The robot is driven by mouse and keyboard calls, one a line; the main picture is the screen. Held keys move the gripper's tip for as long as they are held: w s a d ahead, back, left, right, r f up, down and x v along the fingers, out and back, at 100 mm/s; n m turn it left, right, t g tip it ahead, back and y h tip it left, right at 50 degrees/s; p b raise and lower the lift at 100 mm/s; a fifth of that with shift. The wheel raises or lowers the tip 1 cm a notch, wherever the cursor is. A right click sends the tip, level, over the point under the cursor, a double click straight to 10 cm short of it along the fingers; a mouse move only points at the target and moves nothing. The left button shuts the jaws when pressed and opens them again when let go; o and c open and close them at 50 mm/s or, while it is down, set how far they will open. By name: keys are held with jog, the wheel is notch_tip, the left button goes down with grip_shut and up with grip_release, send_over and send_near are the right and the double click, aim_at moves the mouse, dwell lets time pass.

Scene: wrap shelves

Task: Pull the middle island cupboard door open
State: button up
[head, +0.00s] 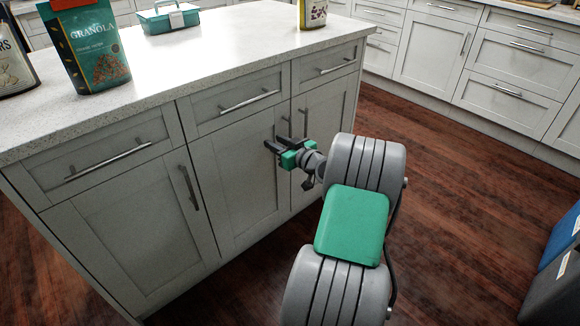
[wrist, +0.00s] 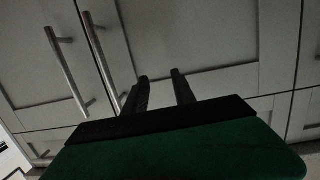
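The middle cupboard door (head: 237,178) of the island is shut, flush with its neighbours. Its upright bar handle (head: 284,126) is near the door's right edge. In the wrist view, which looks upside down, this handle (wrist: 99,62) is the nearer of two bars left of my fingers. My gripper (head: 274,144) is in front of the middle door, close to the lower part of its handle. Its two dark fingers (wrist: 160,76) are apart with nothing seen between them. The handle passes beside the left finger in the wrist view; contact cannot be told.
The right door's handle (head: 304,123) is close beside the middle one. The left door (head: 140,232) and the drawers above (head: 235,101) are shut. A granola bag (head: 88,50) and a teal box (head: 168,19) stand on the countertop.

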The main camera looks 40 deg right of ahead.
aim_at(291, 137)
jog(key=s+d+f+m+t+h+b, duration=0.2)
jog(key=s+d+f+h, duration=0.15)
jog(key=d, duration=0.35)
jog(key=shift+y, duration=0.25)
jog(key=w, duration=0.2)
jog(key=w+d, duration=0.1)
jog(key=w, duration=0.2)
jog(key=w+b, duration=0.1)
jog(key=w, duration=0.1)
jog(key=shift+w+d, duration=0.15)
jog(key=shift+d, duration=0.2)
jog(key=shift+c, duration=0.4)
grip_shut()
